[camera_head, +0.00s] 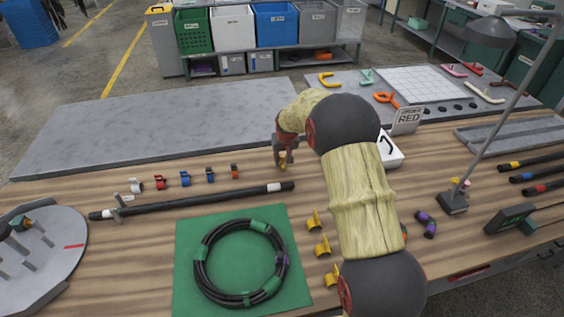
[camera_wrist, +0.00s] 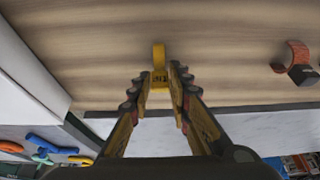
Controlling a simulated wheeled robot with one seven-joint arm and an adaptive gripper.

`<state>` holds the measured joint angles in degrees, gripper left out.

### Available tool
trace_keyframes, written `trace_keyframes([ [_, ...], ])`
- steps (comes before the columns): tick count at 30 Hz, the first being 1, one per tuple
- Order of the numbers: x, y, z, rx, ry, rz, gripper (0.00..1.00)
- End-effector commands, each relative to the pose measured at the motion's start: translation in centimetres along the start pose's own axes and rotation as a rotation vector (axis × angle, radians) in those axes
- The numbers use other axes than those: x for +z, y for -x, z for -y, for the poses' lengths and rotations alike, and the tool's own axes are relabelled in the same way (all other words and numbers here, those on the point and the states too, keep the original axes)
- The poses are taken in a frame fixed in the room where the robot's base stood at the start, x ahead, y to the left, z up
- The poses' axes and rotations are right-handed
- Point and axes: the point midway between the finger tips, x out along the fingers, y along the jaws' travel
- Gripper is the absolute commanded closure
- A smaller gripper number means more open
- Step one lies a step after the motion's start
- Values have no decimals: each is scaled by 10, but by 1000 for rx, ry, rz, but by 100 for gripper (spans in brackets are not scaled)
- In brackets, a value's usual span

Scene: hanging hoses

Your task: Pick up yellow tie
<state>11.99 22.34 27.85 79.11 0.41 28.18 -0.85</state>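The yellow tie (camera_wrist: 159,56) is a small upright clip on the wooden bench. It shows at the top middle of the wrist view, its lower part between the two fingertips. My gripper (camera_wrist: 160,76) points at it with narrowed fingers on either side. I cannot tell whether the fingers touch it. In the head view my gripper (camera_head: 283,155) is low over the bench behind my arm, with a little yellow at its tips.
An orange tie (camera_head: 235,171) stands left of my gripper, with blue and red ties beyond. A white box (camera_head: 391,152) stands close to the right. A black hose (camera_head: 200,201) lies in front, and a coiled hose (camera_head: 200,265) rests on a green mat (camera_head: 187,233).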

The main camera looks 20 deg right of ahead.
Motion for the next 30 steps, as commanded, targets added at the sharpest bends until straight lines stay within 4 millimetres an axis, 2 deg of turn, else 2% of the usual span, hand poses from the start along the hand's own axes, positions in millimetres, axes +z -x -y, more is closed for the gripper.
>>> trace_keyframes([
  [6, 0, 0, 0, 0, 0, 0, 94],
  [17, -2, 4, 0, 0, 0, -1, 95],
  [25, -14, 32, 0, 0, 0, -2, 95],
  [30, -3, 68, 5, 0, 1, -2, 95],
])
